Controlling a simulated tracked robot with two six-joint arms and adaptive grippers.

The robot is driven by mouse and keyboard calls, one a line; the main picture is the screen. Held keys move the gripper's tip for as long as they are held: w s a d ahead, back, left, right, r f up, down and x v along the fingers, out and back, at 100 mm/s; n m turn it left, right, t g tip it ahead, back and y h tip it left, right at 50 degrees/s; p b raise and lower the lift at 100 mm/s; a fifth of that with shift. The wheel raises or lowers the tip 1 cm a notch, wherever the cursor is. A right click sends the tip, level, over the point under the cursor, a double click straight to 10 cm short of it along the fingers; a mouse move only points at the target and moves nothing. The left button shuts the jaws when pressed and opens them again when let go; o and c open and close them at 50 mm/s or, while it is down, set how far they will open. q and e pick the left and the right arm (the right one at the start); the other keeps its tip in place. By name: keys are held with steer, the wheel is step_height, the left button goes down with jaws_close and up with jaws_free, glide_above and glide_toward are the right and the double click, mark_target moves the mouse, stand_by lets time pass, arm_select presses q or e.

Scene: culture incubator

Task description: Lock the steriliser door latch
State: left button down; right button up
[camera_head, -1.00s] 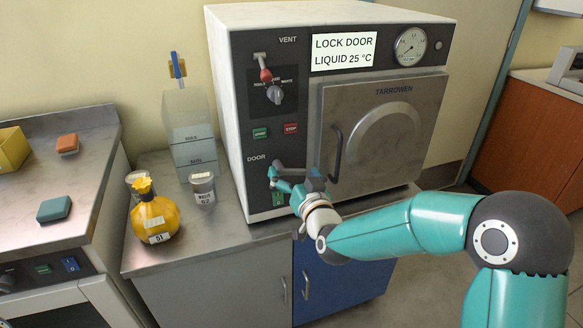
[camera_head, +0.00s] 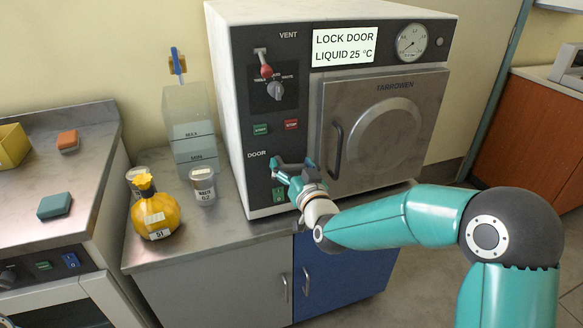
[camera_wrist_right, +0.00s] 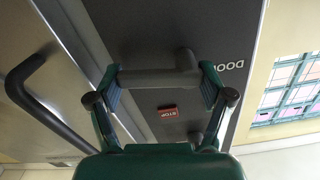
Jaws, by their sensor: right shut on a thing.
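The steriliser (camera_head: 335,250) is not needed to be opened to view: its grey door (camera_head: 350,150), with a round boss and a dark curved handle (camera_head: 335,150), sits flush in the front. The door latch is a dark grey bar below the DOOR label; it shows best in the right wrist view (camera_wrist_right: 155,78). My right gripper (camera_head: 287,170) is at the latch, left of the door. In the wrist view its two fingers (camera_wrist_right: 160,85) are at either end of the bar, shut on it. The gripper hides much of the latch in the head view. My left gripper is out of view.
A vent lever with a red knob (camera_head: 266,71) and a dial (camera_head: 275,91) are above the latch. A green indicator (camera_head: 279,194) is just below. A water tank (camera_head: 190,125), a labelled jar (camera_head: 202,186) and a yellow flask (camera_head: 155,215) stand left of the steriliser.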

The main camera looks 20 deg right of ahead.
steer(key=shift+n+b, duration=0.3)
steer(key=shift+n, duration=0.2)
steer(key=shift+r+n+b, duration=0.3)
steer(key=shift+n, duration=0.5)
steer(key=o, duration=1.1)
steer(key=shift+c, duration=0.2)
steer(key=shift+s, duration=0.1)
steer(key=s, duration=1.1)
steer(key=shift+s+d, duration=0.15)
steer(key=shift+s, duration=0.25)
steer(key=shift+f, duration=0.1)
